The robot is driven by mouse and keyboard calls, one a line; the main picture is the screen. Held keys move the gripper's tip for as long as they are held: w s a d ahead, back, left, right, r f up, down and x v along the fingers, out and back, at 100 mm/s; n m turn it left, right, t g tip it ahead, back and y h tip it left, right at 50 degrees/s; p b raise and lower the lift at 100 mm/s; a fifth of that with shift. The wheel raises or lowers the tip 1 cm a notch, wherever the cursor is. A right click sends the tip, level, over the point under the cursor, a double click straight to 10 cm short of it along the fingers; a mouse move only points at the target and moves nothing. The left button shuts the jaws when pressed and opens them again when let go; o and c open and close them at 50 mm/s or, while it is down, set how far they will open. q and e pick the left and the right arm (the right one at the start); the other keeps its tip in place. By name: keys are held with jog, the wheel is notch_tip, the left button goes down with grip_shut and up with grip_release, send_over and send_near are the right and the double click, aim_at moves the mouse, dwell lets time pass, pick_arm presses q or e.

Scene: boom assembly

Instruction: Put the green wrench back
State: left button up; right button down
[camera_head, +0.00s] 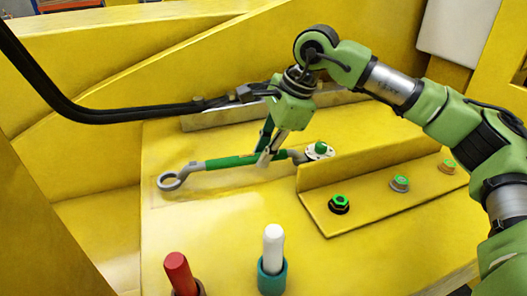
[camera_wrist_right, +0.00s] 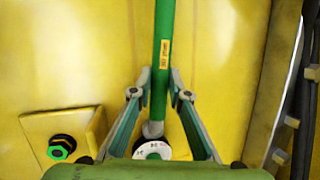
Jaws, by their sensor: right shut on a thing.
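The green wrench (camera_head: 232,162) has a green handle and a grey ring end (camera_head: 172,182) to the left. Its other end reaches close to a bolt with a green top on a white round washer (camera_head: 320,150); I cannot tell if they touch. My right gripper (camera_head: 265,158) points down and is shut on the handle near that right end. In the right wrist view the handle (camera_wrist_right: 163,60) runs upright between the two fingers (camera_wrist_right: 160,95). I cannot tell whether the wrench touches the yellow surface. My left gripper is not in view.
A yellow angle bracket (camera_head: 335,187) carries green-topped bolts: black (camera_head: 339,204), grey (camera_head: 400,183) and copper (camera_head: 447,166). A red-capped peg (camera_head: 178,271) and a white peg in a teal holder (camera_head: 272,262) stand at the front. A black hose (camera_head: 120,115) runs behind.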

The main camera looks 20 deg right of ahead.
jog(key=shift+f+b, duration=0.4)
jog(key=shift+b, duration=0.05)
jog(key=c, duration=1.8)
grip_release()
jog(key=shift+c, duration=0.2)
jog(key=shift+s, duration=0.1)
jog(key=shift+f, duration=0.15)
jog(key=v, duration=1.2)
